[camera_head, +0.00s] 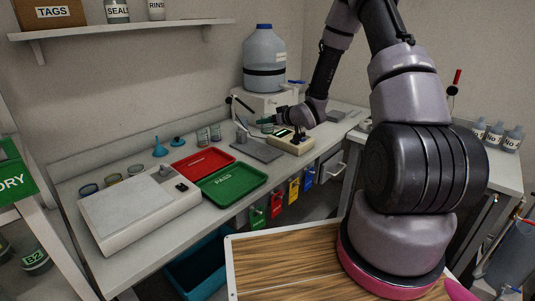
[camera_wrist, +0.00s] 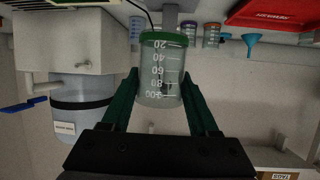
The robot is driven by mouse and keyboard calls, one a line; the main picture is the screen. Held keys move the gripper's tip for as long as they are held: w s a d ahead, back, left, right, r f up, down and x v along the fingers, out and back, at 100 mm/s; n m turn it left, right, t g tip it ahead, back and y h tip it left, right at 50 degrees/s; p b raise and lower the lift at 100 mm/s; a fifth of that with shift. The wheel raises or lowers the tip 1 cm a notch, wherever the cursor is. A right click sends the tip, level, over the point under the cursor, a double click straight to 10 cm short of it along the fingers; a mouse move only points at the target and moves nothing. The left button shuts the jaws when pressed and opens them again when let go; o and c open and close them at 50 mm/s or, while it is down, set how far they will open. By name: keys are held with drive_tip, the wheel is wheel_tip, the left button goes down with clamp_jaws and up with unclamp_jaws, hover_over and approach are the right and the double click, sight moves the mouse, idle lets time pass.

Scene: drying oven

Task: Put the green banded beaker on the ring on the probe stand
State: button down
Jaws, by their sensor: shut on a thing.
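The green banded beaker (camera_wrist: 162,75) is clear, with white graduations and a green band at its base end. My gripper (camera_wrist: 164,84) is shut on it, with the dark green fingers on either side of its wall. The wrist picture is upside down and the beaker looks upright. In the head view, my gripper (camera_head: 277,121) is over the bench, with the beaker (camera_head: 267,127) small and partly hidden. The probe stand (camera_head: 242,106) shows there as a thin arm and post close to the beaker. I cannot make out the ring, or whether the beaker touches it.
A grey plate (camera_head: 258,150) and a beige instrument (camera_head: 291,143) lie below the gripper. A large bottle (camera_head: 264,60) stands behind on a white box. Two beakers (camera_head: 209,134), a blue funnel (camera_head: 159,148), a red tray (camera_head: 203,161) and a green tray (camera_head: 232,183) are to the left.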

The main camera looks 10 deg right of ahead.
drive_tip(key=shift+w+a+r+n+y, duration=0.35)
drive_tip(key=shift+n+y, duration=0.15)
drive_tip(key=shift+y, duration=0.1)
drive_tip(key=shift+f+g, duration=0.2)
drive_tip(key=shift+g, duration=0.1)
hover_over(265, 152)
wheel_tip(265, 152, down, 10)
drive_tip(key=shift+s+r, duration=0.1)
drive_tip(key=shift+r, duration=0.1)
drive_tip(key=shift+f, duration=0.1)
drive_tip(key=shift+c, duration=0.7)
unclamp_jaws()
